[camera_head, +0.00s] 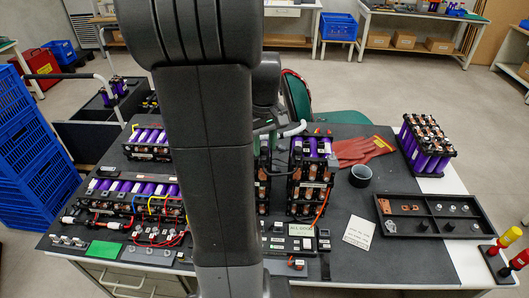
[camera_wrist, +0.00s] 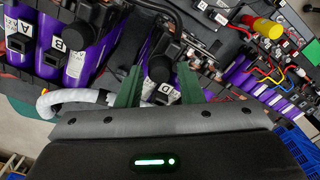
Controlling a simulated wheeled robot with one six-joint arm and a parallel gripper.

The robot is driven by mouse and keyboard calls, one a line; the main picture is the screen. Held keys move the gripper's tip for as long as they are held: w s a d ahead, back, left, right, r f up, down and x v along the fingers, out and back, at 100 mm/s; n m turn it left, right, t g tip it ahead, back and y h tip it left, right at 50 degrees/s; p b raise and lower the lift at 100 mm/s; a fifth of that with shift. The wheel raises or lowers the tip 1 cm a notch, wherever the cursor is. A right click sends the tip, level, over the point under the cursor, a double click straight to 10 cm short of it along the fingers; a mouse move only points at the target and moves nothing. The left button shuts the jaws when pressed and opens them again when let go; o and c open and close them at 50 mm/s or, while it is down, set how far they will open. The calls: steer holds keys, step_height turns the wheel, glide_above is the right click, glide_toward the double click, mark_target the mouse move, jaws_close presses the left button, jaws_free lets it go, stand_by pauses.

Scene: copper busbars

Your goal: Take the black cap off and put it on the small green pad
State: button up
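The small green pad (camera_head: 103,249) lies flat and bare at the front left of the table in the head view. In the wrist view, a black cap (camera_wrist: 160,68) sits on a purple cell marked D. My gripper (camera_wrist: 160,74) has its two green fingers apart, one on each side of this cap. I cannot tell whether either finger touches it.
Battery modules (camera_head: 310,170) with purple cells stand close around my arm. A black parts tray (camera_head: 432,214), a dark cup (camera_head: 360,175) and red gloves (camera_head: 362,150) are on the right. Red and yellow-handled tools (camera_head: 505,240) stand at the right edge. Coloured wires run beside the left module.

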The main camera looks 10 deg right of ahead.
mark_target(264, 148)
steer(key=c, duration=0.5)
steer(key=shift+r+p, duration=2.15)
steer(key=shift+r, duration=0.35)
